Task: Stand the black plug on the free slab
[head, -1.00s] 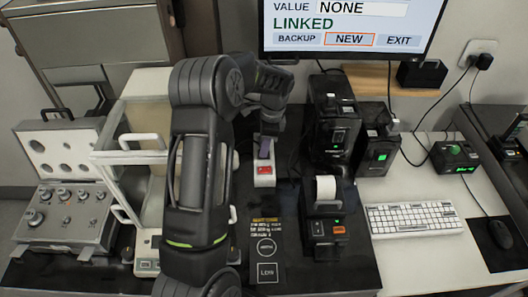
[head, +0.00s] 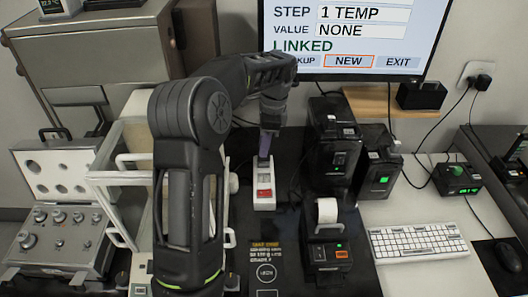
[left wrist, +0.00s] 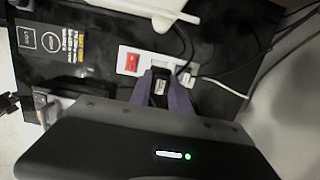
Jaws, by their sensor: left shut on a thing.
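My left gripper (head: 265,155) reaches over the far end of a white power strip (head: 264,178) with a red switch. Its purple fingers also show in the left wrist view (left wrist: 160,88). They are shut on a small dark thing, which I take to be the black plug (left wrist: 159,87); the fingers hide most of it. In the wrist view the white strip (left wrist: 120,68) lies just beyond the fingertips. I cannot tell whether the plug still touches the strip. I cannot tell which surface is the free slab. My right gripper is not in view.
A small printer (head: 328,250) with a paper roll and black boxes (head: 334,145) stand right of the strip. A keyboard (head: 417,241) lies farther right. A glass-walled balance (head: 120,178) and a grey case (head: 62,225) are at left. Thin cables run behind the strip.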

